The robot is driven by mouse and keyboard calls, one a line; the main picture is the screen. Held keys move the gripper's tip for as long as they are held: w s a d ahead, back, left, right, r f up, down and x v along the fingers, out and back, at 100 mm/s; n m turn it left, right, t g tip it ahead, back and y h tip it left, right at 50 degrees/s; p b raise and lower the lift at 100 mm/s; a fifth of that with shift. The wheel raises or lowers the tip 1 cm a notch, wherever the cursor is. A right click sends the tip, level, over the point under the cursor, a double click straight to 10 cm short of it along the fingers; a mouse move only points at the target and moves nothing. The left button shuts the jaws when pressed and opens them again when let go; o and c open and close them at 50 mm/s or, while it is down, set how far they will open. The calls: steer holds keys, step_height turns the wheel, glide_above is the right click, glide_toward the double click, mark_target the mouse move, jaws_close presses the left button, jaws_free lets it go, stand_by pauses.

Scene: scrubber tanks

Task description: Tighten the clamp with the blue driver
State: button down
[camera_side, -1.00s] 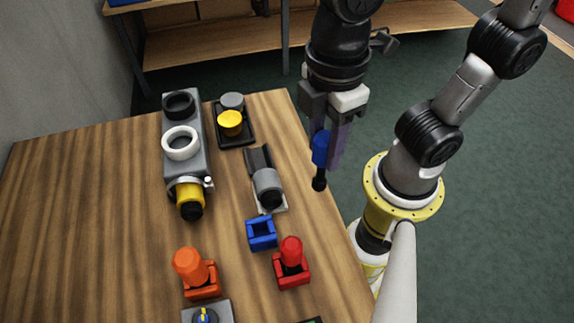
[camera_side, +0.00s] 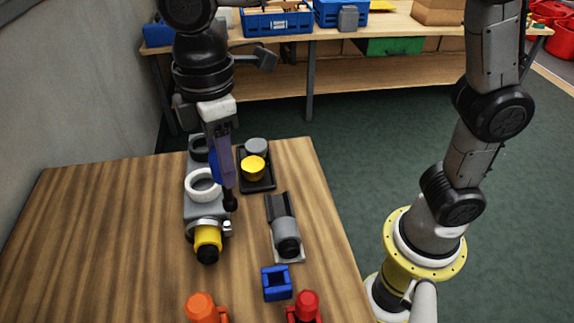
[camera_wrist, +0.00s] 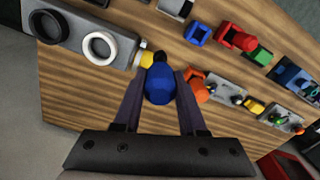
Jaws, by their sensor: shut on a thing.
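My gripper (camera_side: 222,172) points down, shut on the blue driver (camera_wrist: 160,84), whose handle sits between the fingers in the wrist view. In the side view a strip of the handle shows left of a finger, and its dark shaft hangs below. The silver clamp (camera_side: 203,226) rings the neck between the grey block (camera_side: 193,211) and a yellow cylinder with a black end (camera_side: 207,240). The clamp's screw head (camera_side: 228,225) sticks out on its right side. The driver tip is just above the screw in the side view; I cannot tell how far apart they are in depth.
A white ring (camera_side: 202,186) and a black ring top the block. A dark tray (camera_side: 257,186) with grey and yellow caps stands right of it, with a grey cylinder in a cradle (camera_side: 285,232). An empty blue holder (camera_side: 277,284) and red and orange tools are nearer. The table's left is clear.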

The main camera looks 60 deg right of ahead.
steer(key=w+d+f+m, duration=0.1)
steer(key=w+f, duration=0.2)
steer(key=f, duration=0.5)
steer(key=shift+w+f, duration=0.2)
steer(key=shift+w, duration=0.2)
steer(key=shift+d, duration=0.1)
steer(key=n, duration=2)
steer(key=shift+n, duration=0.3)
steer(key=c, duration=1)
jaws_free()
jaws_close()
